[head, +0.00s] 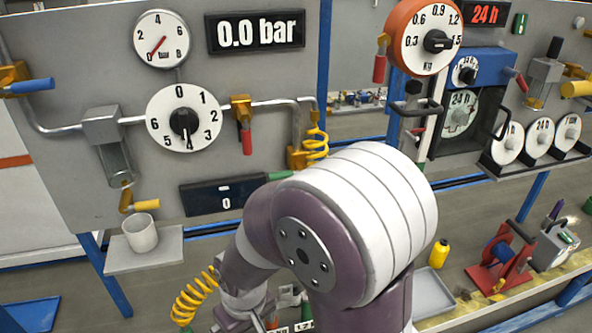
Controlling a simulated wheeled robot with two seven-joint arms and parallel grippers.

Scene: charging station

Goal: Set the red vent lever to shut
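A red-handled lever (246,138) hangs down from a yellow valve (241,108) on the grey panel, right of the numbered dial. I cannot tell which one is the vent lever. The digital display (255,32) reads 0.0 bar, and the round gauge (161,40) has a red needle pointing to the lower left, near 0. One of my arms fills the lower middle and hides part of the panel's lower edge. I make out no gripper fingers, and nothing is seen touching either lever.
A white cup (140,233) stands on a small shelf at left. Yellow coiled hoses (317,142) hang near the arm. A red reel (502,255) and yellow bottle (439,253) are at lower right.

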